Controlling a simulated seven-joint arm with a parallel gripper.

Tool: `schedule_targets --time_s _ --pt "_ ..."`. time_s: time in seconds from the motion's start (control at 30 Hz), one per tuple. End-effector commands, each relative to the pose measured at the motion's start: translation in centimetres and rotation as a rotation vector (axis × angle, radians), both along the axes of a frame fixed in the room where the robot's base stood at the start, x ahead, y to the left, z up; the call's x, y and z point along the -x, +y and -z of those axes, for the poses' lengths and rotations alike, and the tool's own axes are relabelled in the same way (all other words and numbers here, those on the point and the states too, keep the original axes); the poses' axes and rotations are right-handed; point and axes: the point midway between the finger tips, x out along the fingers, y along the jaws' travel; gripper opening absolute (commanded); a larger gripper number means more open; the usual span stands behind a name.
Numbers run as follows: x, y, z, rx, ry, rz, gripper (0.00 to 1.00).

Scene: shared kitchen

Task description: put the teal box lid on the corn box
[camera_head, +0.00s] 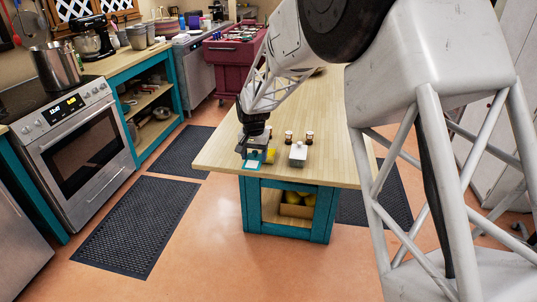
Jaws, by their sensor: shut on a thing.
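My gripper (254,153) is at the near left end of the wooden island top, pointing down. It is shut on what looks like the teal box lid (252,166), a small flat piece with a teal edge and a pale middle. A small yellow thing (271,155) shows just right of my gripper, partly hidden by it; it may be the corn box, but it is too small to tell. I cannot tell whether the lid touches the table or the yellow thing.
A pale grey box (298,153) stands on the island top (325,112) to the right. The middle of the top is mostly clear. A box with yellow things (296,205) sits on the shelf below.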

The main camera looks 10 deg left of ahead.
Motion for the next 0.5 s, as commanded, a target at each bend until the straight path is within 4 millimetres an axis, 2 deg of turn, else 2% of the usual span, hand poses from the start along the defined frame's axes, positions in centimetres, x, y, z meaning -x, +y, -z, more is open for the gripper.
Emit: schedule_targets --time_s 0.27,0.5 --pt "0.0 -0.1 -0.1 0.000 0.000 0.000 0.41" --pt "0.5 -1.6 -0.9 -0.001 -0.002 0.002 0.41"
